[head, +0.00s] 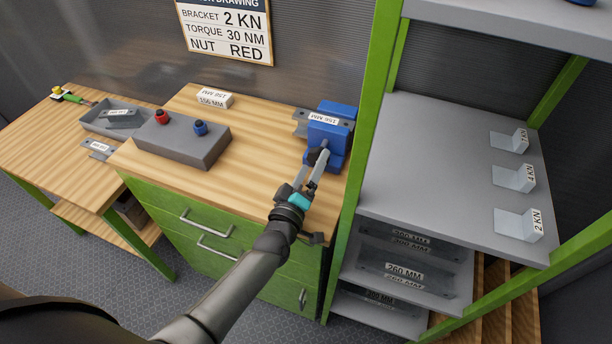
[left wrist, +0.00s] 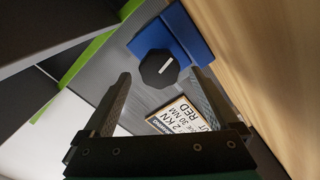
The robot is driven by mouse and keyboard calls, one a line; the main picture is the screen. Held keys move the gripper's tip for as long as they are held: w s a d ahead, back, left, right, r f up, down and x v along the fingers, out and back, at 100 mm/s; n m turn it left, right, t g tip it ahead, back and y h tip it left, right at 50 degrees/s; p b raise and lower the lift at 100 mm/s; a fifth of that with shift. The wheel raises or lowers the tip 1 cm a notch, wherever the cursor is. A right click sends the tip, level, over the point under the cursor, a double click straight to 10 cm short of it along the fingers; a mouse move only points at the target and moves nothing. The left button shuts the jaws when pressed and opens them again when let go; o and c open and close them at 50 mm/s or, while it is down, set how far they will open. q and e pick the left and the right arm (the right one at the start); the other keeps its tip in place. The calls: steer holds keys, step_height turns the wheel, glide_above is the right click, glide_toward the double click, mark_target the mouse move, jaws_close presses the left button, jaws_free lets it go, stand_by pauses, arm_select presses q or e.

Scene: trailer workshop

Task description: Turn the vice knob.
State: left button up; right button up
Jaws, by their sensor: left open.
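The blue vice (head: 341,120) stands at the right end of the wooden bench top, with a grey plate labelled 156 MM (head: 302,124) at its jaws. Its dark knob (head: 314,154) is on the near side, partly hidden by my left gripper (head: 316,161). In the left wrist view the knob (left wrist: 158,69) is a black octagon with a white line, in front of the blue vice body (left wrist: 186,38). My left gripper (left wrist: 160,78) is open, its fingers on either side of the knob in that view. I cannot tell whether they touch it. My right gripper is not in view.
A grey box with a red button (head: 162,117) and a blue button (head: 200,128) sits left on the bench. A white block (head: 214,99) lies behind it. A green shelf post (head: 362,130) stands close right of the vice. The bench's middle is clear.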

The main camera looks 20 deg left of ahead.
arm_select(q)
steer(key=s+p, duration=0.1)
steer(key=s, duration=1.4)
steer(key=shift+a, duration=0.25)
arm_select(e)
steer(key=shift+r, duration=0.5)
arm_select(q)
steer(key=shift+s+f, duration=0.1)
steer(key=shift+s, duration=0.05)
